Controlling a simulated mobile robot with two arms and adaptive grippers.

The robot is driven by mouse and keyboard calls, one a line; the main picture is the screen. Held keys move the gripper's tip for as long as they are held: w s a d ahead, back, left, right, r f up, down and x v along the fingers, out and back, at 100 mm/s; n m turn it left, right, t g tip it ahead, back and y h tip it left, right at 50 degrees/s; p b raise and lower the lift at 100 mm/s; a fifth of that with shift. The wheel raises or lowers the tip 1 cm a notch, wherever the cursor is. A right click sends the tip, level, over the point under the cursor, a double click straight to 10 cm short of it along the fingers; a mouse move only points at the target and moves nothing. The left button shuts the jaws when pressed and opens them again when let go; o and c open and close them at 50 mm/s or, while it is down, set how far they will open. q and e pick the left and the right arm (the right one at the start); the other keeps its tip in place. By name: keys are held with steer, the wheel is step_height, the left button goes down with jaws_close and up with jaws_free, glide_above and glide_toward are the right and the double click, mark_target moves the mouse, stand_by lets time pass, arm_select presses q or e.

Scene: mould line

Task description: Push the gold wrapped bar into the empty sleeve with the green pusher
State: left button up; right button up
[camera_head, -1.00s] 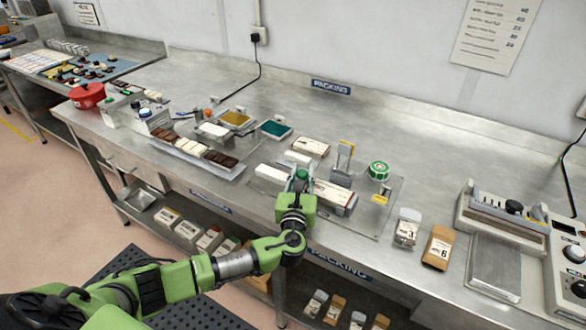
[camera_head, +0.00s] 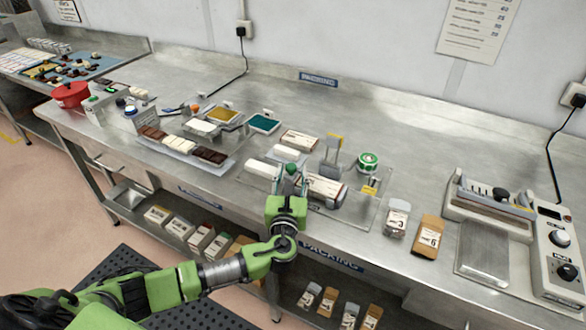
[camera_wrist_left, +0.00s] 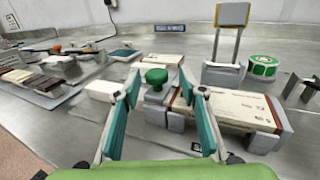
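The green pusher (camera_head: 291,168) has a round green knob on a grey block; it also shows in the left wrist view (camera_wrist_left: 157,77). My left gripper (camera_head: 289,185) is open and empty. Its teal-padded fingers (camera_wrist_left: 163,110) stand apart at either side of the knob in the wrist view, with the knob a little beyond the tips, seemingly untouched. A cream printed sleeve (camera_head: 325,187) with brown edges lies in grey holders just right of the pusher; it also shows in the wrist view (camera_wrist_left: 235,105). I cannot make out the gold wrapped bar. My right gripper is not in view.
A white block (camera_head: 262,168) lies left of the pusher. A grey stand with a yellow top (camera_head: 332,150) and a green tape roll (camera_head: 368,162) stand behind the sleeve. Pouches (camera_head: 397,217) and a sealer (camera_head: 490,215) are to the right. The bench back is clear.

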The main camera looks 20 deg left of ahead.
arm_select(q)
steer(key=v, duration=0.9)
steer(key=shift+s+d+r, duration=0.1)
steer(key=shift+s, duration=0.05)
